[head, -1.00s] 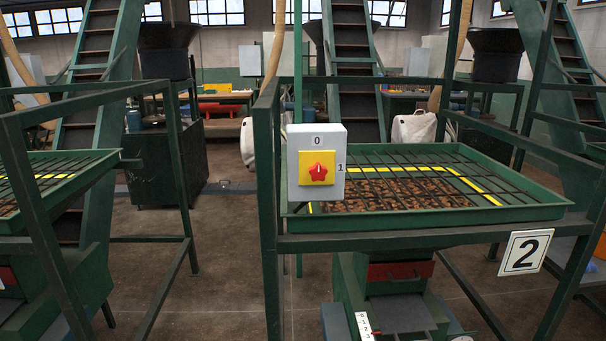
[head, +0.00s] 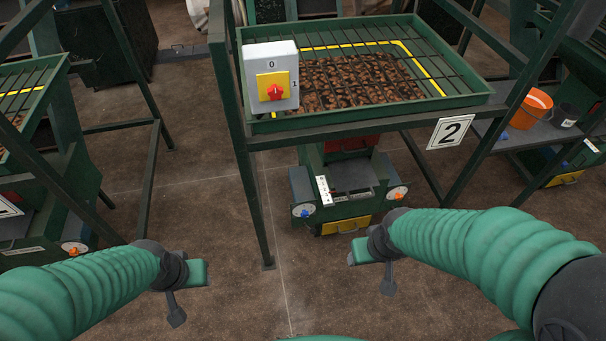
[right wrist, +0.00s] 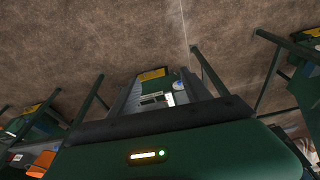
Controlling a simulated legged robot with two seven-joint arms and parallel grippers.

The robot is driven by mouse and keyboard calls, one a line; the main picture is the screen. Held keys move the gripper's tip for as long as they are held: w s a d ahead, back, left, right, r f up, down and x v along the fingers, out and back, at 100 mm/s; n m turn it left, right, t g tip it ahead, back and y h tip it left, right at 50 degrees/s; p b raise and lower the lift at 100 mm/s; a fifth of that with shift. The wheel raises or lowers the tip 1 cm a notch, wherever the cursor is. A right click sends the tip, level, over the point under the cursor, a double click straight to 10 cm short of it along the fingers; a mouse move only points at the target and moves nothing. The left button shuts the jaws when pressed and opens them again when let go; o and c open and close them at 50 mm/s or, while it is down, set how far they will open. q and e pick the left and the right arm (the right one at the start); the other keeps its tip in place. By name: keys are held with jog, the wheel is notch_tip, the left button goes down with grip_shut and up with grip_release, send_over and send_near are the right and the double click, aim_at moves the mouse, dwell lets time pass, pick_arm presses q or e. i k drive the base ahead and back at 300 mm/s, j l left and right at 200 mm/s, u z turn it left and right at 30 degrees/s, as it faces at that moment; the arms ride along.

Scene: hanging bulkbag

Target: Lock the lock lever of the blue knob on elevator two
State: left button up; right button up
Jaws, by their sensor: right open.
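Elevator two is the green frame and hopper with the "2" sign (head: 451,132). The blue knob (head: 304,211) sits on a pale round dial at the lower left of its base unit. Its lock lever is too small to make out. The blue knob also shows tiny in the right wrist view (right wrist: 178,83). My left gripper (head: 187,293) is in front of the unit, to the lower left of the blue knob and apart from it; its finger opening is unclear. My right gripper (head: 374,270) is open and empty, to the lower right of the blue knob and apart from it.
An orange knob (head: 398,193) is on the right side of the same unit. A switch box (head: 272,78) with a red knob hangs on the frame's left post (head: 253,190). An orange bucket (head: 530,108) stands on a shelf at right. The floor between my grippers is clear.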

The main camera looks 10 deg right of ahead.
aim_at(312, 230)
jog(key=i+l, duration=0.1)
jog(key=l, duration=0.3)
jog(key=i+l, duration=0.15)
jog(key=l, duration=0.2)
jog(key=i+l, duration=0.1)
jog(key=l, duration=0.3)
jog(key=i+l, duration=0.15)
jog(key=l, duration=0.2)
jog(key=i+l+u, duration=0.1)
jog(key=l, duration=0.3)
